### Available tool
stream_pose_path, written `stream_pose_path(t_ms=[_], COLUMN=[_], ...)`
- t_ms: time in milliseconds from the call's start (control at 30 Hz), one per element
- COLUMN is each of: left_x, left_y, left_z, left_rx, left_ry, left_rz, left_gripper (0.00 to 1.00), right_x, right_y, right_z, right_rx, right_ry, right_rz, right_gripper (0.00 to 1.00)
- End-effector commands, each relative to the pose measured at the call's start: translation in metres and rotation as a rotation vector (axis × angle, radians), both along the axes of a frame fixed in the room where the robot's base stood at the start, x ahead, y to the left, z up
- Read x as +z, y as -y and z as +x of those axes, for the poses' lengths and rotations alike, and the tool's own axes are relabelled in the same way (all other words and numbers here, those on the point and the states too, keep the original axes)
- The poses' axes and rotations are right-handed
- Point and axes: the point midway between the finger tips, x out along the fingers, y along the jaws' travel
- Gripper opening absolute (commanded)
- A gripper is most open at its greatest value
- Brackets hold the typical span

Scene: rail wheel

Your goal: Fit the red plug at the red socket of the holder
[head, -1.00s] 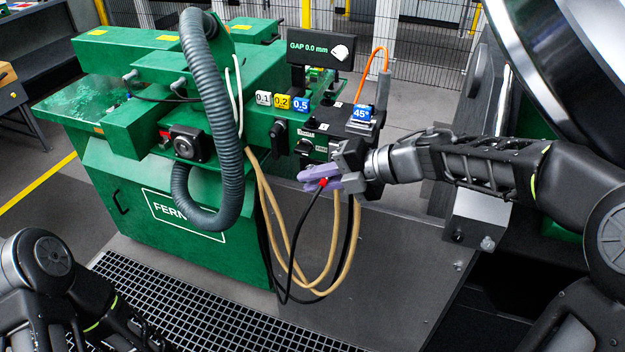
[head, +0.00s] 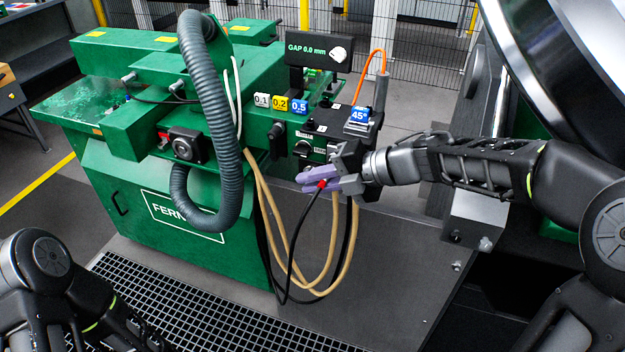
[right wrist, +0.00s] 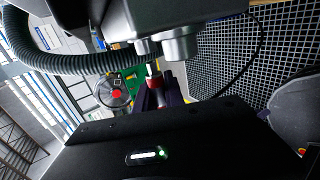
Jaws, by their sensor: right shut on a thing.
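The red plug (head: 321,185) is held in my right gripper (head: 312,180), whose purple fingers are shut on it. A black cable hangs down from the plug in the head view. The gripper is in front of the green machine's right end, below its small control panel. In the right wrist view the plug (right wrist: 155,82) shows small between the dark purple fingers, partly covered by the wrist's own parts. I cannot make out the red socket or the holder in either view. My left arm shows at the lower left of the head view, but its gripper does not.
The green machine (head: 150,205) fills the left and middle. A thick grey hose (head: 222,120) arches down its front, and tan cables (head: 290,250) loop beneath the right gripper. A red button (right wrist: 117,95) shows in the right wrist view. A floor grating (head: 210,315) lies in front.

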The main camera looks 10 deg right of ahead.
Motion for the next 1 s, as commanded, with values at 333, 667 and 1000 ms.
stream_pose_path(t_ms=[333,667,1000], left_x=[0.0036,0.006,0.0068], left_y=[0.0,0.0,0.0001], left_z=[0.0,0.0,0.0], left_rx=[0.0,0.0,0.0], left_ry=[0.0,0.0,0.0], left_rz=[0.0,0.0,0.0], left_gripper=[0.36,0.36,0.36], right_x=[0.0012,0.0001,0.0006], right_y=[-0.0002,0.0,-0.0001], right_z=[0.0,0.0001,0.0001], right_rx=[0.0,0.0,0.0], right_ry=[0.0,0.0,0.0], right_rz=[0.0,0.0,0.0], right_gripper=[0.0,0.0,0.0])
